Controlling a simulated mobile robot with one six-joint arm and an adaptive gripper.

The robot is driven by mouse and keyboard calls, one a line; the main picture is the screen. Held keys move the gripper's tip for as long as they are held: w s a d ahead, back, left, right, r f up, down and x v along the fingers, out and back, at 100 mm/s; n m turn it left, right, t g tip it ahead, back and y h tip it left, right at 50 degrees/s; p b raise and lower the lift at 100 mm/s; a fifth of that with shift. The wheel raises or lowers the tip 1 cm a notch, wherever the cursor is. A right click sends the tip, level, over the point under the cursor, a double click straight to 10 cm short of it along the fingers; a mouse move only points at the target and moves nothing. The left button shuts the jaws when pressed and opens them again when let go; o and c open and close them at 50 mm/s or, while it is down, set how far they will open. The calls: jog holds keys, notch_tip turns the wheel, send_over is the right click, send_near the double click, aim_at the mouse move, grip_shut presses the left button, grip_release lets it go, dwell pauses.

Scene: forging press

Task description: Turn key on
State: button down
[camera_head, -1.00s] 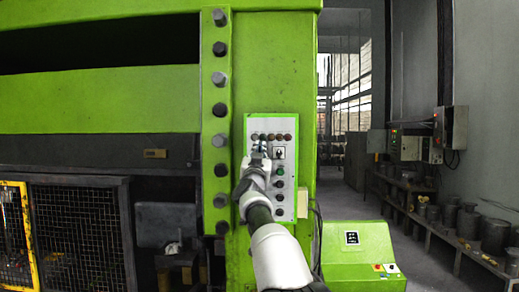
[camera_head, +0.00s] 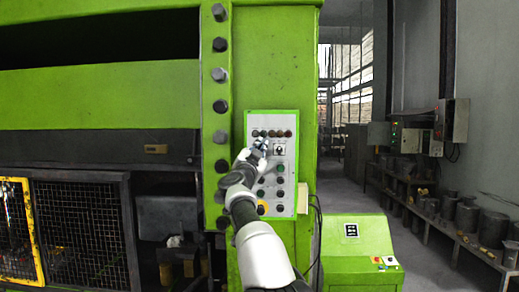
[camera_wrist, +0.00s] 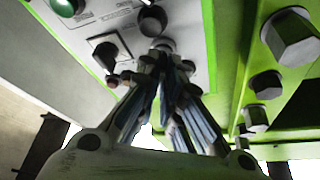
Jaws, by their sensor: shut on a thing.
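The control panel (camera_head: 297,203) is a light grey plate on the green press column. My gripper (camera_head: 262,145) is at its upper left, just below the row of lamps. In the wrist view, the fingertips (camera_wrist: 166,62) close together on a small dark part at the panel face. It sits where the key would be, but the fingers hide most of it, so its shape and turn angle cannot be read. A black knob on a square plate (camera_wrist: 107,50) sits beside the fingers; the plate also shows in the head view (camera_head: 280,151).
A dark round knob (camera_wrist: 152,20) and a green button (camera_wrist: 67,5) are close to the fingers. Large hex bolts (camera_wrist: 290,38) stick out from the green press column nearby. A low green console (camera_head: 350,262) stands to the right, with an open aisle beyond it.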

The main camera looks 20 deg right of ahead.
jog(key=c, duration=1.8)
grip_release()
jog(key=shift+o, duration=0.2)
jog(key=shift+s+a, duration=0.1)
jog(key=v, duration=1.1)
jog(key=shift+s+f, duration=0.15)
jog(key=shift+s, duration=0.2)
jog(key=shift+a, duration=0.1)
